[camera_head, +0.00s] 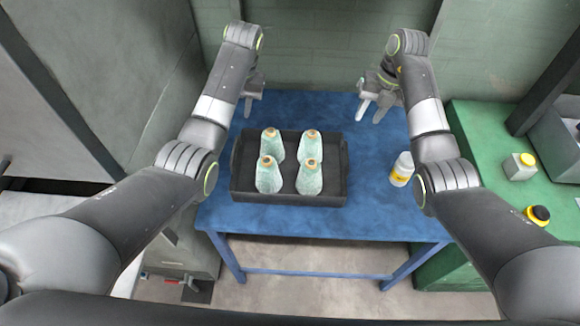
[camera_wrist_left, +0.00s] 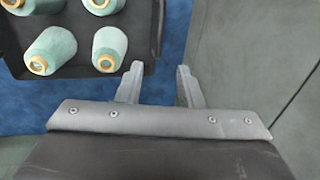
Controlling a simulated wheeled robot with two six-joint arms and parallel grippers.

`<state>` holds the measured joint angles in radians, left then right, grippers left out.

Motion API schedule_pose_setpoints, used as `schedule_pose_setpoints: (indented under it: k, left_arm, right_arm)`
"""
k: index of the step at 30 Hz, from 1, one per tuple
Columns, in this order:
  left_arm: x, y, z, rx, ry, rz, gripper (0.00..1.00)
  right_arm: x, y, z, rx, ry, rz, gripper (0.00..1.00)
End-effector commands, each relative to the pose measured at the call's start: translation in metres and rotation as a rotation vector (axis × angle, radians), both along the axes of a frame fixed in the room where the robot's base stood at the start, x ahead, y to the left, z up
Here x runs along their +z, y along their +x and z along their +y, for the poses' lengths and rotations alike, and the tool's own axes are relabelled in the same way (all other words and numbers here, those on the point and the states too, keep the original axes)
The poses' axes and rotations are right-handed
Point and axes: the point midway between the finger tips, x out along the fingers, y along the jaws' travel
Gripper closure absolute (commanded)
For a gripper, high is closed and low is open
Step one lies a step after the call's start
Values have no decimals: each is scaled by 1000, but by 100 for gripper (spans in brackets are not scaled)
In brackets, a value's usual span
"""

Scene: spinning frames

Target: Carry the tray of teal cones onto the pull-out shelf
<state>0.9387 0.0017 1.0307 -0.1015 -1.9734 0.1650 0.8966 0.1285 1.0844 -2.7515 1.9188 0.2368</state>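A black tray (camera_head: 241,195) lies flat on the blue table and holds several teal cones (camera_head: 308,178) standing upright with orange-brown tops. My left gripper (camera_head: 249,104) is above the table just beyond the tray's far left corner. In the left wrist view, my left gripper (camera_wrist_left: 158,72) has its fingers apart with nothing between them, beside the tray's wall (camera_wrist_left: 156,30). My right gripper (camera_head: 370,110) is beyond the tray to the right, fingers apart and empty. Neither gripper touches the tray. I cannot clearly identify the pull-out shelf.
A white and yellow bottle (camera_head: 402,169) stands on the blue table (camera_head: 365,217), right of the tray, near my right arm. Walls stand close behind and left.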

Motion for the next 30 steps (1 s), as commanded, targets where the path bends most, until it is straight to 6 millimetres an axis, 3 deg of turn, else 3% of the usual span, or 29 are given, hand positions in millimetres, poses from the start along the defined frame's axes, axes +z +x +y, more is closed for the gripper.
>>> schedule_pose_setpoints:
  k: [6,11,30]
  left_arm:
    - [-3,0,1,0,0,0,66]
    - [-20,-1,4,0,0,2,66]
    - [-135,-1,27,-1,0,2,66]
  right_arm:
    - [-3,0,1,0,2,-1,67]
    - [-19,0,4,0,3,1,67]
    - [-135,0,28,1,4,1,67]
